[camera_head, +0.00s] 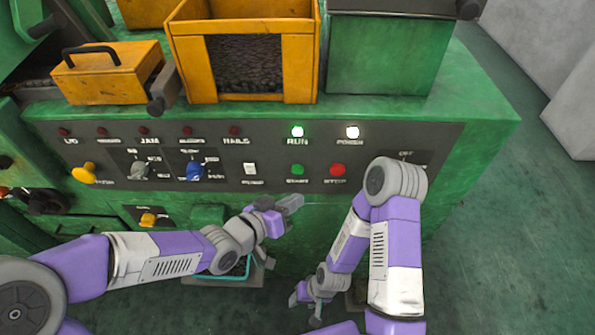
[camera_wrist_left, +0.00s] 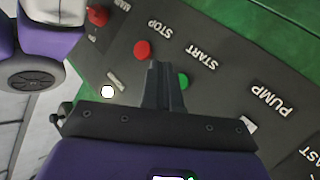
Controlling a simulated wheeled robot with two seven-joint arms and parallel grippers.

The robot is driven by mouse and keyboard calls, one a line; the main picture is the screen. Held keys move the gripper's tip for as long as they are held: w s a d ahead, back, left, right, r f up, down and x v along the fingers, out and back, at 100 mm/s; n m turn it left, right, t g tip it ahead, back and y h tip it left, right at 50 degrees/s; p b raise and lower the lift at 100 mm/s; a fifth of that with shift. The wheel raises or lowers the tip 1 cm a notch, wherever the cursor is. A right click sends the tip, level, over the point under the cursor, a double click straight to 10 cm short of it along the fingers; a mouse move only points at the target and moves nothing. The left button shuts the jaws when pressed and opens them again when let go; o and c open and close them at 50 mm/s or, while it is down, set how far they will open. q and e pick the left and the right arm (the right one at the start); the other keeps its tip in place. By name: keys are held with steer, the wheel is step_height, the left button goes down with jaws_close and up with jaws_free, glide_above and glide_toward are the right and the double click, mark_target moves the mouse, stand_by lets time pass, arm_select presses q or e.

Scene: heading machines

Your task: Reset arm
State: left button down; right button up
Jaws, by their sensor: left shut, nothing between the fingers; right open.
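My left gripper (camera_head: 292,204) is shut and empty, in front of the machine's panel just below the START and STOP buttons. It also shows in the left wrist view (camera_wrist_left: 165,70), its closed fingers pointing at the panel between the green START button (camera_wrist_left: 183,81) and the red STOP button (camera_wrist_left: 142,49). The same START button (camera_head: 297,169) and STOP button (camera_head: 337,170) show in the head view; no contact with them can be seen. My right gripper (camera_head: 306,306) is open, low and pointing down, near the lower front of the machine.
A yellow bin (camera_head: 187,60) stands on top. A teal-rimmed tray (camera_head: 246,268) sits below my left forearm. Floor at the right (camera_head: 520,240) is clear.

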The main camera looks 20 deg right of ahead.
stand_by(0.7)
arm_select(q)
steer(key=a+f+n+g+y+p, duration=0.1)
steer(key=a+f+n+y, duration=0.3)
steer(key=f, duration=0.6)
steer(key=a+f+n+g+y, duration=0.1)
steer(key=a+f, duration=0.5)
steer(key=f, duration=0.3)
steer(key=s+a+f+n+g+y, duration=0.1)
steer(key=s+a+f+n+g, duration=0.1)
steer(key=s+a+f, duration=0.3)
steer(key=s+a+f+n+g+y+p, duration=0.1)
steer(key=s+a+f+n+g+y, duration=0.1)
steer(key=s+a+f, duration=0.3)
step_height(320, 180, down, 4)
steer(key=s+g, duration=0.1)
steer(key=s, duration=0.2)
steer(key=shift+f, duration=0.25)
